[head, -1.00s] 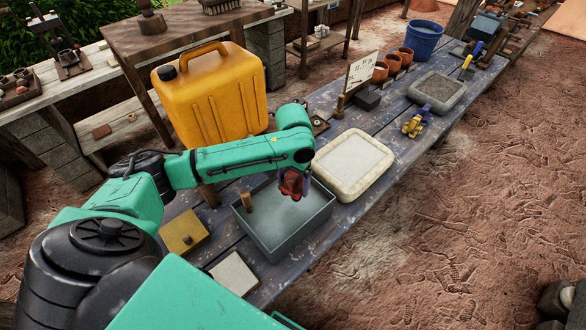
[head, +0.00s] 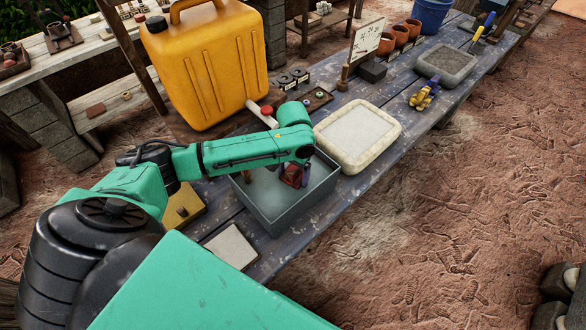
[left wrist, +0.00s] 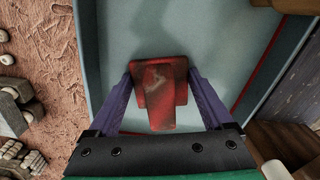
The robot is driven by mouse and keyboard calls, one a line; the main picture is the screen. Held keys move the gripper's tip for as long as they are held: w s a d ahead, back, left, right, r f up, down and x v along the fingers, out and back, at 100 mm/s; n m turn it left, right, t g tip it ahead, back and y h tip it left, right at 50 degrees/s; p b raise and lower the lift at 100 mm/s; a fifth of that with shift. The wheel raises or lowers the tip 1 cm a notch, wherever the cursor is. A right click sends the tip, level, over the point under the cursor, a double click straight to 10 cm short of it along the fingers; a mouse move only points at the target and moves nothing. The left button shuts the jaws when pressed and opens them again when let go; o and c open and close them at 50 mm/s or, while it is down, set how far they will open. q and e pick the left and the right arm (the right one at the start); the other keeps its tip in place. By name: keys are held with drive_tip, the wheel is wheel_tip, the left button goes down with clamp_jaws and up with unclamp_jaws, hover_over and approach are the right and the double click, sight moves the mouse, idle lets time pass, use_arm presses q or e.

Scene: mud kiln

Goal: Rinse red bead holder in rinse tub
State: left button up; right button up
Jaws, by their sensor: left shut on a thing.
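The red bead holder (head: 291,174) is inside the grey rinse tub (head: 289,217) in the head view, below the tub's rim. My left gripper (head: 297,180) reaches down into the tub and is shut on the holder. In the left wrist view the holder (left wrist: 160,92) sits between the two purple fingers of the left gripper (left wrist: 160,76), over the tub's pale inside (left wrist: 215,35). Dark smudges show on the holder's face. I cannot tell how deep it sits in any water. My right gripper is not in view.
A wooden handle (head: 247,176) stands in the tub's left side. A pale tray (head: 357,135) lies right of the tub, a white tile (head: 231,247) and a yellow box (head: 183,210) to its left. A large yellow jerrycan (head: 210,70) stands behind my arm.

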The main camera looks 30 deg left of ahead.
use_arm(q)
drive_tip(key=shift+f, duration=0.75)
drive_tip(key=shift+d+f, duration=0.1)
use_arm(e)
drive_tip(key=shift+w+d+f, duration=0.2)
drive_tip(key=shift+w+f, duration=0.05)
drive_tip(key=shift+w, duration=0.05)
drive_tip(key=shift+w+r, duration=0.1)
use_arm(q)
drive_tip(key=shift+r+p, duration=0.25)
drive_tip(key=shift+p, duration=0.05)
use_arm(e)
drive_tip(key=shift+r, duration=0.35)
use_arm(q)
drive_tip(key=shift+r+p, duration=0.1)
drive_tip(key=shift+p, duration=0.2)
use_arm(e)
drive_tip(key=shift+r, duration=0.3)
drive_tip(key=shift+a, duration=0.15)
use_arm(q)
drive_tip(key=shift+f+p, duration=0.3)
drive_tip(key=shift+f, duration=0.05)
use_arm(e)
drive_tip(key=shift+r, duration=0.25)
use_arm(q)
drive_tip(key=shift+r, duration=0.1)
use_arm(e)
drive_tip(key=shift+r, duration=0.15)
